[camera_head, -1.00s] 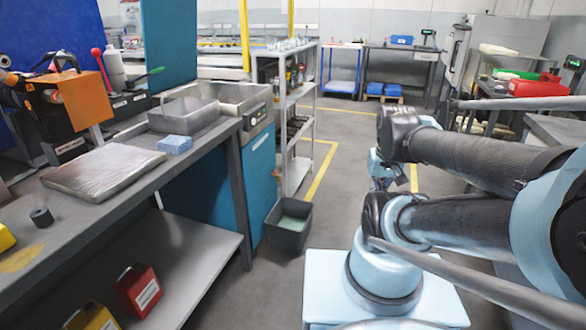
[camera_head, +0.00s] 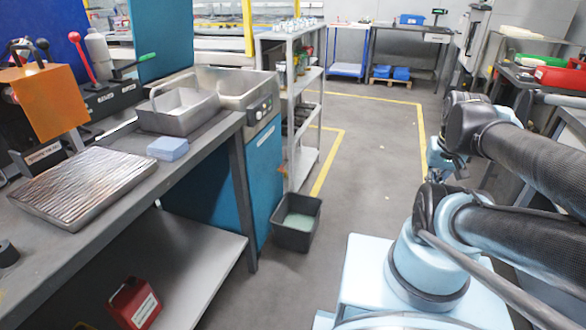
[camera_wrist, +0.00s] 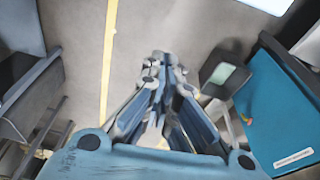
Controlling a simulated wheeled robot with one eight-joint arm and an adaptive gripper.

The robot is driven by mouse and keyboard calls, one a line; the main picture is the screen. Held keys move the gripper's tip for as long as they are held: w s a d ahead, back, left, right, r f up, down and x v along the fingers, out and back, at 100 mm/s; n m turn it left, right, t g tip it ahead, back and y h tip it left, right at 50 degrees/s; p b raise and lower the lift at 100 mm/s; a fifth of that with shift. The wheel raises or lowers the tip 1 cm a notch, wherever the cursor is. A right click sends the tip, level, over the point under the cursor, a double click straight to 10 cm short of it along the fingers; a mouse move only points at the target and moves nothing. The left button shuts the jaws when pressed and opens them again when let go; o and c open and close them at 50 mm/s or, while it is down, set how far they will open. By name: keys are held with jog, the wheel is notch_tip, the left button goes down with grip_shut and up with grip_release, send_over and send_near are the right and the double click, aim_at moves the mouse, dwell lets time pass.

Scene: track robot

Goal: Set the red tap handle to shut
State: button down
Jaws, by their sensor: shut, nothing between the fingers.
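A red lever handle (camera_head: 81,58) with a round knob stands tilted at the back left of the bench, on a black labelled base, beside a green-ended lever (camera_head: 134,64). I cannot tell from its pose whether it is open or shut. No other red tap handle is clear in view. My gripper (camera_wrist: 160,62) points down over the floor in the wrist view, its fingers together and empty. In the head view it is partly hidden behind my arm, on the right, far from the red lever.
The grey bench (camera_head: 217,128) on the left bears a ribbed metal plate (camera_head: 85,185), a blue block (camera_head: 168,148) and a metal basin (camera_head: 180,112). A dark bin (camera_head: 296,220) stands on the floor by a blue cabinet. A shelf rack is behind. The central aisle is clear.

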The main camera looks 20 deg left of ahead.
aim_at(282, 169)
jog(key=w+a+r+m+y, duration=0.1)
jog(key=w+a+r+m, duration=0.2)
jog(key=w, duration=0.5)
jog(key=w+a+r+m+g, duration=0.1)
jog(key=w+a+r, duration=0.1)
jog(key=w+a, duration=0.5)
jog(key=w+a+r+m+y, duration=0.1)
jog(key=w+a+r, duration=0.2)
jog(key=w, duration=0.6)
jog(key=w+a+f+m+g+y, duration=0.1)
jog(key=w+a+f+m, duration=0.1)
jog(key=w+a+f, duration=0.35)
jog(key=w+a+f+m, duration=0.2)
jog(key=w+a+f, duration=0.1)
jog(key=w+a, duration=0.5)
jog(key=w+a+f+m+g+y, duration=0.15)
jog(key=w+a+f, duration=0.25)
jog(key=a+f, duration=0.55)
jog(key=w+a+f+m+g+h, duration=0.1)
jog(key=w+a+f+m, duration=0.15)
jog(key=a+f, duration=0.7)
jog(key=a+r+x, duration=0.1)
jog(key=a+x, duration=0.1)
jog(key=x, duration=1)
jog(key=shift+a+f, duration=0.25)
jog(key=shift+a, duration=0.15)
jog(key=shift+y, duration=0.25)
